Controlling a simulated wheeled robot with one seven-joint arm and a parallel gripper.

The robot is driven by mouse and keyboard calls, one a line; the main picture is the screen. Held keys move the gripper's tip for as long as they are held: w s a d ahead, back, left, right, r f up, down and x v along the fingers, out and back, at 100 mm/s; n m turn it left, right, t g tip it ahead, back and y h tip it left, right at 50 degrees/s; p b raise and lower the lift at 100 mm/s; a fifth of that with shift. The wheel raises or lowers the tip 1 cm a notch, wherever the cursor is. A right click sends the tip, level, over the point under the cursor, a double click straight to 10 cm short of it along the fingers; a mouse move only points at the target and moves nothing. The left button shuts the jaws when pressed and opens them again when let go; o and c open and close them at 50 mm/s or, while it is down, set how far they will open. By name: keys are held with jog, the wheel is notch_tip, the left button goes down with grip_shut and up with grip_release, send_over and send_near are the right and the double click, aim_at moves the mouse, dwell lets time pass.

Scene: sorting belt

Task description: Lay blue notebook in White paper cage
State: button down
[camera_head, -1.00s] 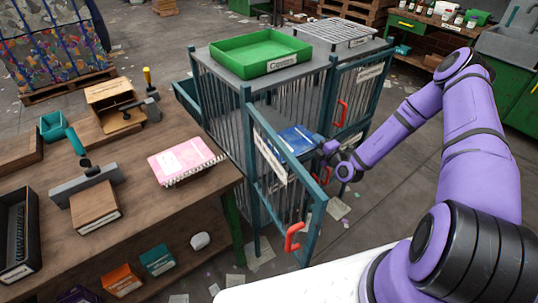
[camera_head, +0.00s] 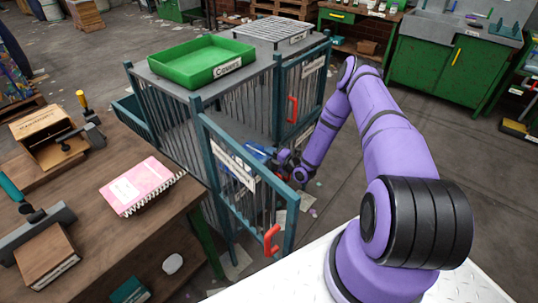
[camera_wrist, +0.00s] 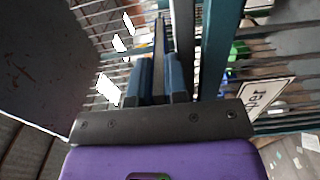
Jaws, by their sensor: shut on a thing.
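The blue notebook (camera_head: 257,152) shows in the head view as a small blue patch, mostly hidden behind the open door and my wrist. My gripper (camera_head: 277,158) is shut on it at the open front of the White paper cage (camera_head: 243,122), the near compartment with teal bars. The cage door (camera_head: 247,180) is swung open. In the wrist view, my gripper (camera_wrist: 160,88) points in between teal posts and bars, with the white label (camera_wrist: 262,100) at the right. How far the notebook is inside, and whether it touches the cage floor, I cannot tell.
The neighbouring compartment's door (camera_head: 300,90) is shut. A wooden bench (camera_head: 95,215) at left holds a pink notebook (camera_head: 142,186).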

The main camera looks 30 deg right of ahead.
jog(key=shift+f, duration=0.45)
jog(key=shift+f, duration=0.1)
jog(key=c, duration=1.1)
grip_release()
jog(key=shift+c, duration=0.2)
